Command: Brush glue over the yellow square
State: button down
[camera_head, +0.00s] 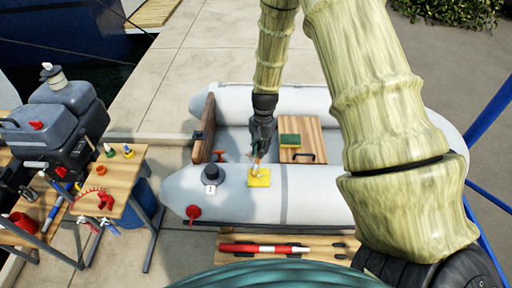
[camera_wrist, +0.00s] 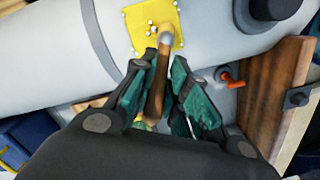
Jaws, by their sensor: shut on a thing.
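The yellow square (camera_head: 259,177) lies on the near tube of the grey inflatable boat (camera_head: 320,195). It also shows at the top of the wrist view (camera_wrist: 150,24), with small pale dots along its edges and a pale patch in the middle. My gripper (camera_head: 258,153) is above the tube, just behind the square. It is shut on a brush (camera_wrist: 163,62) with a wooden handle and a metal collar. The brush end points down at the square and appears to touch it; the bristles are hard to make out.
A black-capped valve (camera_head: 211,174) stands on the tube left of the square, and a red plug (camera_head: 193,212) sits lower. A wooden seat with a green block (camera_head: 290,140) is inside the boat. An outboard motor (camera_head: 62,115) and a cluttered wooden bench (camera_head: 120,180) stand at left.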

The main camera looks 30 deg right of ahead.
jog(key=shift+s+d+p, duration=0.8)
jog(key=shift+s+d, duration=0.75)
jog(key=shift+d, duration=1)
jog(key=w+a+p, duration=0.1)
jog(key=w+a, duration=0.2)
jog(key=a, duration=0.4)
jog(key=shift+a, duration=0.15)
jog(key=shift+r, duration=0.15)
jog(key=shift+r+p, duration=2.25)
jog(key=shift+r, duration=0.65)
notch_tip(320, 180, up, 3)
jog(key=shift+p, duration=1.15)
